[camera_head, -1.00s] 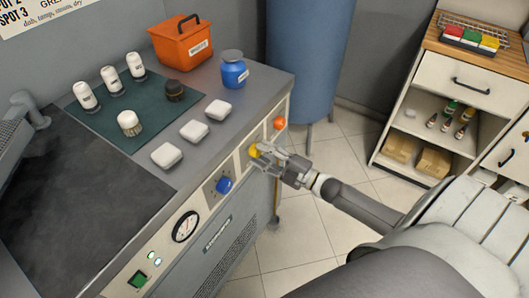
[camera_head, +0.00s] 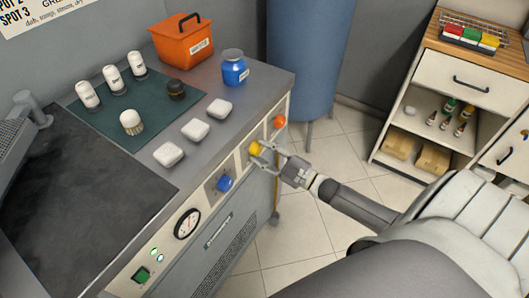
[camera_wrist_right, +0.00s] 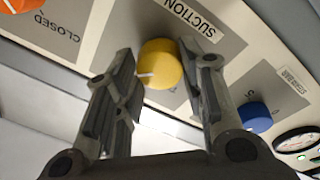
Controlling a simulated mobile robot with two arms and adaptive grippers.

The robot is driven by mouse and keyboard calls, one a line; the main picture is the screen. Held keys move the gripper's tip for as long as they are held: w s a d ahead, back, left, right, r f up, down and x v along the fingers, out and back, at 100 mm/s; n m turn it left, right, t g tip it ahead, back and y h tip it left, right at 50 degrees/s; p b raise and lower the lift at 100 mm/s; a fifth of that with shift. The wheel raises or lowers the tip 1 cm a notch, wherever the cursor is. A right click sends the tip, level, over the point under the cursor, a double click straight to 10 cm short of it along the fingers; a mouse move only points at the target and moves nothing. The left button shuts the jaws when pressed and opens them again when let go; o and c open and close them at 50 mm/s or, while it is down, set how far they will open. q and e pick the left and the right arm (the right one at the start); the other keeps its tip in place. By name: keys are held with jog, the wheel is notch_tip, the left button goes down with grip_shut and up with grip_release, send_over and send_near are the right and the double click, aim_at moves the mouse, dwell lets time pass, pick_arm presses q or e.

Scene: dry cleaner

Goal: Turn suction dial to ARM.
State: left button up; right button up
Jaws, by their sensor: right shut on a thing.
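The yellow suction dial (camera_head: 256,148) is on the front panel of the grey machine. In the right wrist view the dial (camera_wrist_right: 160,64) sits beside a SUCTION label (camera_wrist_right: 192,17), with a white pointer mark toward the picture's left. My right gripper (camera_head: 259,155) reaches it from the right, and its two fingers lie on either side of the dial. In the wrist view the gripper (camera_wrist_right: 160,75) is shut on the dial. I cannot read any ARM mark; the fingers cover part of the plate. My left gripper is not in view.
A blue knob (camera_head: 224,183) and a gauge (camera_head: 187,223) are on the panel nearer me, an orange knob (camera_head: 279,121) beyond. Bottles, white blocks and an orange box (camera_head: 181,41) stand on top. A blue cylinder (camera_head: 309,60) stands behind; the floor right of the machine is clear.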

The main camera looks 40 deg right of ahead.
jog(key=o, duration=1)
jog(key=shift+o, duration=0.2)
jog(key=v, duration=1.2)
jog(key=s+f+m+g+h, duration=0.2)
jog(key=s+f+m+g, duration=0.15)
jog(key=f, duration=0.55)
jog(key=s+f+m+g+h, duration=0.2)
jog(key=s+f+h, duration=0.15)
jog(key=f, duration=0.65)
jog(key=s+f+m+g+h, duration=0.2)
jog(key=s+f+m, duration=0.15)
jog(key=f, duration=0.55)
jog(key=s+a+f+g, duration=0.3)
jog(key=s+a+f, duration=0.1)
jog(key=s, duration=0.3)
jog(key=s+a+f+m+g, duration=0.1)
jog(key=s+a+f+g, duration=0.2)
jog(key=s+a+f, duration=0.2)
jog(key=s+a+f+m+g, duration=0.1)
jog(key=s+a+f+g, duration=0.2)
jog(key=s, duration=0.7)
notch_tip(320, 180, down, 3)
jog(key=shift+a+r, duration=0.2)
jog(key=shift+a, duration=0.6)
